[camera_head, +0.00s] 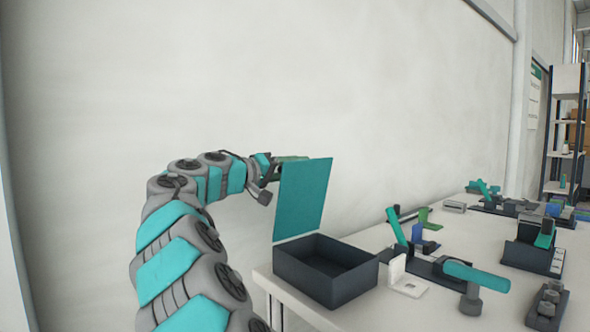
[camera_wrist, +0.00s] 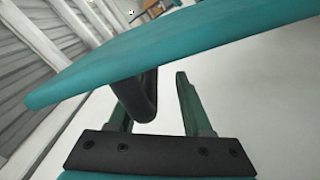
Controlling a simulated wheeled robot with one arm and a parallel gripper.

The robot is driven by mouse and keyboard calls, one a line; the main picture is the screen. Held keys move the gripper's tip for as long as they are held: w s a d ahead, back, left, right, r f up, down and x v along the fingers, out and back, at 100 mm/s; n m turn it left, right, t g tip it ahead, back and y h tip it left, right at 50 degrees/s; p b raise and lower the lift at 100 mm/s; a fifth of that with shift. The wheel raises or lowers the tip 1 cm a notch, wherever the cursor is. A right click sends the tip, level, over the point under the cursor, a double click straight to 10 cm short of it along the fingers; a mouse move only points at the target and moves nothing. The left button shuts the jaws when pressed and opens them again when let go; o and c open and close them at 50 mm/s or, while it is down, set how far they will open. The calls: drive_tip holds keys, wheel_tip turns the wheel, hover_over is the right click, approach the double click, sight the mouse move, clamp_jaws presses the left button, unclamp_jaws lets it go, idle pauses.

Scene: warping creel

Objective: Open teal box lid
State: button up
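The box (camera_head: 325,286) is dark, sits at the near left end of the table and shows an empty inside. Its teal lid (camera_head: 303,198) stands up, roughly vertical, along the box's left side. In the wrist view the teal lid (camera_wrist: 180,50) crosses above the fingers, with a dark handle (camera_wrist: 138,98) hanging from it. My gripper (camera_head: 282,160) is at the top of the lid, partly hidden behind it. In the wrist view my gripper (camera_wrist: 157,88) has its green fingers apart; the handle overlaps the left finger and is clear of the right one.
The white table (camera_head: 375,316) runs away to the right, with several teal-handled devices (camera_head: 470,278) on it. A small white bracket (camera_head: 403,280) stands just right of the box. A plain wall is behind; a shelf rack (camera_head: 566,130) is at far right.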

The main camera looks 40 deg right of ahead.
drive_tip(key=shift+r, duration=0.1)
drive_tip(key=a, duration=0.7)
drive_tip(key=shift+w+a+b, duration=0.2)
drive_tip(key=shift+a+b, duration=0.2)
drive_tip(key=shift+b, duration=0.05)
